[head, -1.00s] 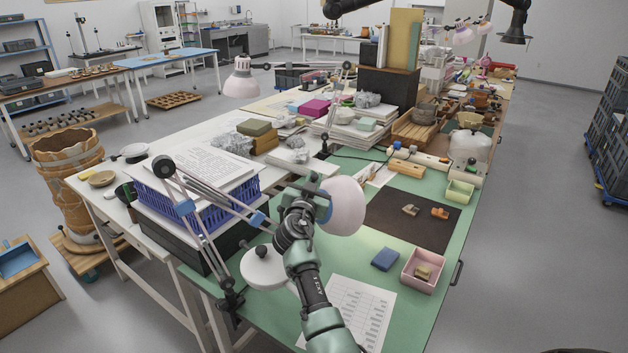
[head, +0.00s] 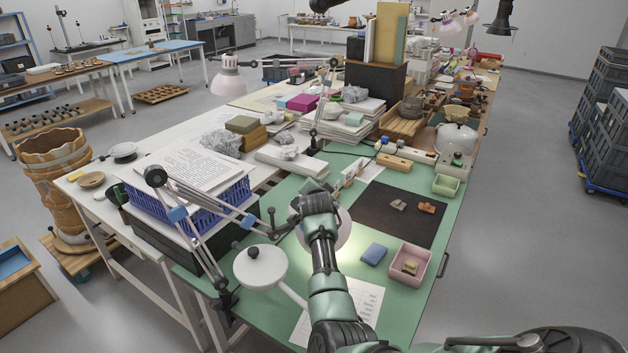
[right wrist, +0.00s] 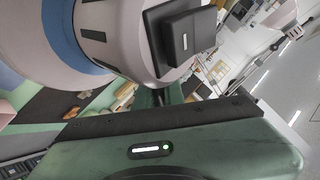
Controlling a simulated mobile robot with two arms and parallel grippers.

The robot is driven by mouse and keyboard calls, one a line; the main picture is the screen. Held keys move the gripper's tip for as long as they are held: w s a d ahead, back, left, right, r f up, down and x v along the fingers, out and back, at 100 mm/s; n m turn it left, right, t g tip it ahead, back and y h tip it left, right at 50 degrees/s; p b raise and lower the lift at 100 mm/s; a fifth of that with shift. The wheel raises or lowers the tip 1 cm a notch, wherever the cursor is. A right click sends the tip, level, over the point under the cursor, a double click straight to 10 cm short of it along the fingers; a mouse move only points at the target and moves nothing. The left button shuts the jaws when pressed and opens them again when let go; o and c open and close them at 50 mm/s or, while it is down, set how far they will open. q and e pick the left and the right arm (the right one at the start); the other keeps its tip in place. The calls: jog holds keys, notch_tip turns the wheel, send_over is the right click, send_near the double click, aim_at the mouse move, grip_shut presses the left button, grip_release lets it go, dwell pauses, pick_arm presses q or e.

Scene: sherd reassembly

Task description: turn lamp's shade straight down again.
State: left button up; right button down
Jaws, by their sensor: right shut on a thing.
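The lamp's pinkish-white shade (head: 340,236) hangs at the end of a jointed grey arm (head: 212,212) over the green table, mostly hidden behind my right arm. In the right wrist view the shade (right wrist: 112,28) fills the upper left, with a blue band (right wrist: 64,42) and a dark box on its cap. The shade looks turned mostly downward; I cannot tell its exact tilt. My right gripper (head: 316,198) is shut at the shade's head end; its fingertips and exact grip are hidden. My left gripper is not in view.
A white disc with a dark knob (head: 260,270) lies close in front. A dark mat (head: 380,222) with sherds, a blue block (head: 374,254) and a pink box (head: 426,271) are to the right.

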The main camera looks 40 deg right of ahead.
jog(key=f+y, duration=0.1)
jog(key=f, duration=0.1)
jog(key=d+f+m+y, duration=0.1)
jog(key=f+m+y, duration=0.1)
jog(key=f, duration=0.1)
jog(key=shift+d+f+g+p, duration=0.3)
jog(key=shift+f+g+p, duration=0.05)
jog(key=shift+g+p, duration=0.05)
jog(key=shift+f+m+y, duration=0.6)
jog(key=shift+f+y, duration=0.3)
jog(key=shift+f, duration=0.1)
jog(key=c, duration=1.5)
grip_release()
jog(key=shift+s+r, duration=0.1)
jog(key=shift+v, duration=3.8)
